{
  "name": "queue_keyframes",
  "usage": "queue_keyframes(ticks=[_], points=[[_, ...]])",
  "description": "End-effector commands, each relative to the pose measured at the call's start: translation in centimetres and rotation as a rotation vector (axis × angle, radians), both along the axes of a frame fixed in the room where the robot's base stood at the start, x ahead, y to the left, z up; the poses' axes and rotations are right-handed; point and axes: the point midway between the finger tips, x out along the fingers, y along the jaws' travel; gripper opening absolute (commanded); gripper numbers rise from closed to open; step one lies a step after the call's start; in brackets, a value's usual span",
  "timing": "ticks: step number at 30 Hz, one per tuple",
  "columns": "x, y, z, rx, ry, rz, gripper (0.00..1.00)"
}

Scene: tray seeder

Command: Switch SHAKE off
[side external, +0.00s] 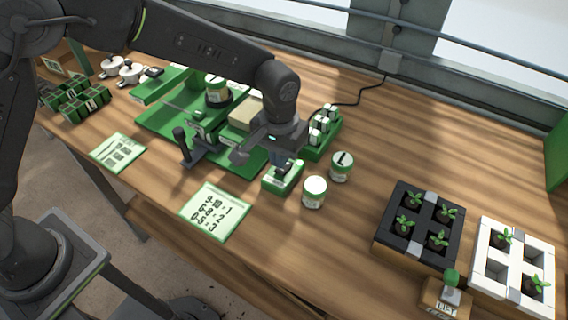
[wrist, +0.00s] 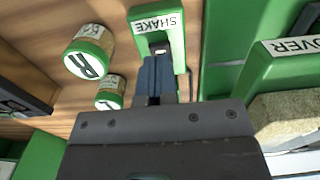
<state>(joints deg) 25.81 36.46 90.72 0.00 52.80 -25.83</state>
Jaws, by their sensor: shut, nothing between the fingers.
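The SHAKE switch is a small green and white box (side external: 284,181) on the table, in front of the green seeder machine. My gripper (side external: 282,162) is shut and empty, pointing down over the box. In the wrist view the blue-grey fingertips (wrist: 158,62) lie over the recess and hide part of the switch. I cannot tell whether they touch it or which way the switch is set.
A rack of small bottles (side external: 322,132) is behind. A dark lever (side external: 183,145) stands left. A black seedling tray (side external: 384,240) and LIFT box (side external: 445,298) are farther right.

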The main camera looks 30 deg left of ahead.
Motion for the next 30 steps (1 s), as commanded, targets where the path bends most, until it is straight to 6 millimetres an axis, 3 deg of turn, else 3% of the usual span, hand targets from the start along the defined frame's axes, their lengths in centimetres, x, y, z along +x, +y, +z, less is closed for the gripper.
queue_keyframes(ticks=[30], points=[[0.0,0.0,-1.5,0.001,0.001,0.0,0.0]])
